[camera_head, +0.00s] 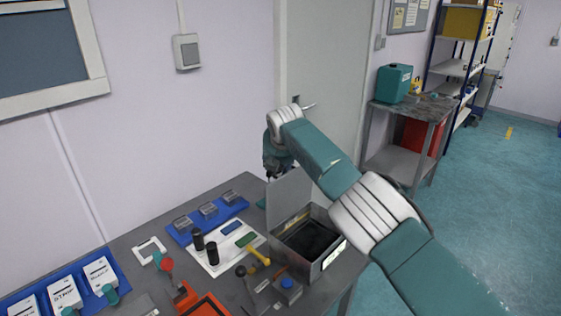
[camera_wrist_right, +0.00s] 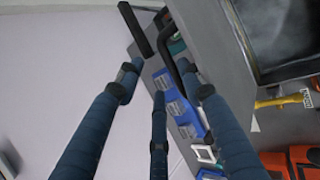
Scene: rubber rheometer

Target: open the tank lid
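The tank (camera_head: 322,268) is a metal box at the table's right end, with a dark interior in view. Its grey lid (camera_head: 289,193) stands raised at the back of the tank; it also fills the upper middle of the right wrist view (camera_wrist_right: 212,45). A black bar handle (camera_wrist_right: 167,42) stands off the lid. My right gripper (camera_head: 276,168) is behind the raised lid, partly hidden by my own arm. In the wrist view its fingers (camera_wrist_right: 158,72) are spread, with tips near the handle; contact cannot be told. My left gripper is not in view.
A white tray (camera_head: 218,262) with black cylinders and a yellow-handled tool (camera_head: 258,255) lies left of the tank. Blue racks (camera_head: 182,238) and an orange device (camera_head: 205,306) stand farther left. The wall is close behind the table. A side table (camera_head: 432,107) stands beyond.

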